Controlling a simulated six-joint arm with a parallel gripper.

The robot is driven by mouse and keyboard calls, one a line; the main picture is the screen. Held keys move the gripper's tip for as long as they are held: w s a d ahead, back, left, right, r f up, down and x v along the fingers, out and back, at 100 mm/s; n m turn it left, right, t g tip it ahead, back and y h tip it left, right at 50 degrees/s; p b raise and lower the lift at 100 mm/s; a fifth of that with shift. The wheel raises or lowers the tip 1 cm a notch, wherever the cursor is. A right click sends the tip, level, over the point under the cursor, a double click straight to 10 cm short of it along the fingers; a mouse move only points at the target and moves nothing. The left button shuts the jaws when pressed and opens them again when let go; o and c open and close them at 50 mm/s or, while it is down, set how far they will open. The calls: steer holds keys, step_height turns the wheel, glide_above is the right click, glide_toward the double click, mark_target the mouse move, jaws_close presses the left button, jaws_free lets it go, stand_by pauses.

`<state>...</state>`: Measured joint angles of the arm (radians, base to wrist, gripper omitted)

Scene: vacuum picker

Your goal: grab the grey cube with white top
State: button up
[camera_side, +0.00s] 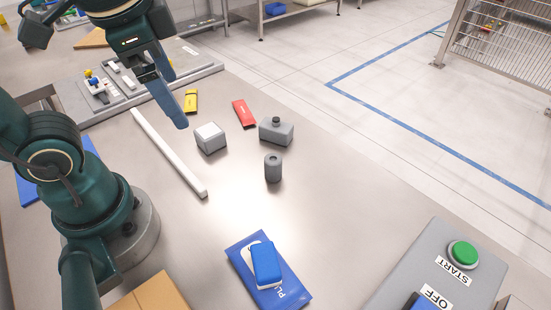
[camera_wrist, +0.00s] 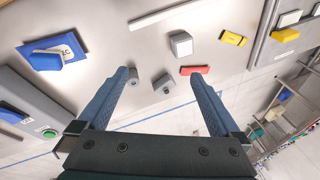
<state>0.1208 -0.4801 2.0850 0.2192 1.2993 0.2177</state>
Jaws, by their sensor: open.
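The grey cube with a white top (camera_side: 210,138) sits on the metal table, right of the white bar in the side view. It also shows in the wrist view (camera_wrist: 181,44), beyond my fingertips and slightly right of the middle. My gripper (camera_side: 174,100) is open and empty, held above the table. In the side view it is up and left of the cube. In the wrist view my gripper (camera_wrist: 163,80) has its two blue fingers wide apart, and the cube is not between them.
A grey block with a knob (camera_side: 276,131), a grey cylinder (camera_side: 273,168), a red piece (camera_side: 244,113) and a yellow piece (camera_side: 190,100) lie around the cube. A long white bar (camera_side: 168,152) lies left of it. Blue items (camera_side: 265,265) and a button panel (camera_side: 425,265) are nearer the front.

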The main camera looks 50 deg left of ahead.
steer(key=w+a+m+g+y, duration=0.2)
steer(key=a+m+y, duration=0.15)
steer(key=m, duration=0.25)
steer(key=r+m+y, duration=0.1)
steer(key=m+y, duration=0.7)
steer(key=m, duration=0.1)
glide_above(215, 137)
steer(key=d, duration=0.3)
steer(key=shift+n, duration=0.3)
steer(key=f, duration=1.7)
steer(key=shift+s+a+f, duration=0.1)
steer(key=shift+a+f, duration=0.15)
steer(key=shift+f, duration=0.15)
steer(key=shift+a+f, duration=0.1)
steer(key=shift+f, duration=0.15)
steer(key=shift+x, duration=2.45)
steer(key=shift+c, duration=0.3)
steer(key=c, duration=1.4)
